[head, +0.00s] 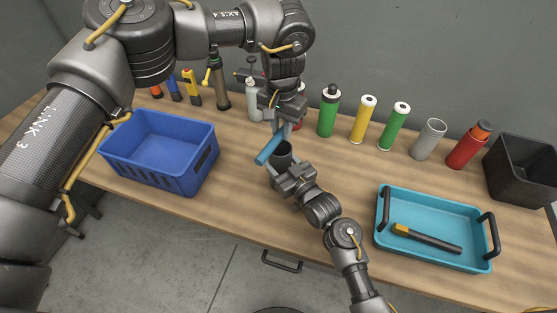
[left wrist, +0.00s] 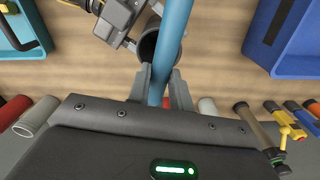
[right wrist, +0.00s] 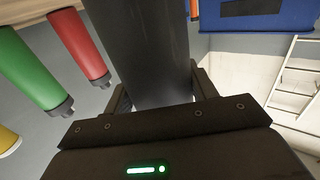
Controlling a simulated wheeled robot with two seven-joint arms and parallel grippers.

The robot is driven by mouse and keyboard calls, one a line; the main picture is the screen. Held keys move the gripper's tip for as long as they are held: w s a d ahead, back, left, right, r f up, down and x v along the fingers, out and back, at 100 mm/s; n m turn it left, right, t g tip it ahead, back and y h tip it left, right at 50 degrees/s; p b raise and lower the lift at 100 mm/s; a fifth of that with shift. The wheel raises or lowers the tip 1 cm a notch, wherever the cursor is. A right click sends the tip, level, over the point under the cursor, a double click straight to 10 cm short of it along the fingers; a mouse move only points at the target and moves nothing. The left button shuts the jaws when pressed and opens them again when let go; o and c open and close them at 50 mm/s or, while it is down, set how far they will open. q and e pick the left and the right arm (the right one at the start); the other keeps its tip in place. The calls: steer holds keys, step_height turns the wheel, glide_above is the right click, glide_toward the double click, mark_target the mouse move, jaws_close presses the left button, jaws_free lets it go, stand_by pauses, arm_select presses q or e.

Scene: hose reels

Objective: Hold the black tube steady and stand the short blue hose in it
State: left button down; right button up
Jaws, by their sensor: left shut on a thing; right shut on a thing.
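The short blue hose (head: 268,149) is tilted in the head view, its near end toward the lower left. My left gripper (head: 279,126) is shut on it from above. In the left wrist view the hose (left wrist: 173,30) runs between the fingers (left wrist: 163,92) and passes in front of the open mouth of the black tube (left wrist: 147,47). The tube (head: 284,153) stands on the table just behind and right of the hose, partly hidden. My right gripper (head: 280,172) is shut on the tube, which fills its jaws in the right wrist view (right wrist: 145,55). The hose is outside the tube.
A blue crate (head: 160,150) stands at left. A turquoise tray (head: 435,230) holding a black-and-yellow tool (head: 425,238) lies at right. Several bottles and cylinders, including a green one (head: 328,112), line the back. A black bin (head: 522,170) is far right. Bare table lies before the crate.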

mark_target(281, 131)
arm_select(q)
steer(key=shift+f, duration=0.2)
steer(key=c, duration=1.2)
jaws_free()
step_height(281, 131, up, 12)
steer(key=shift+o, duration=0.2)
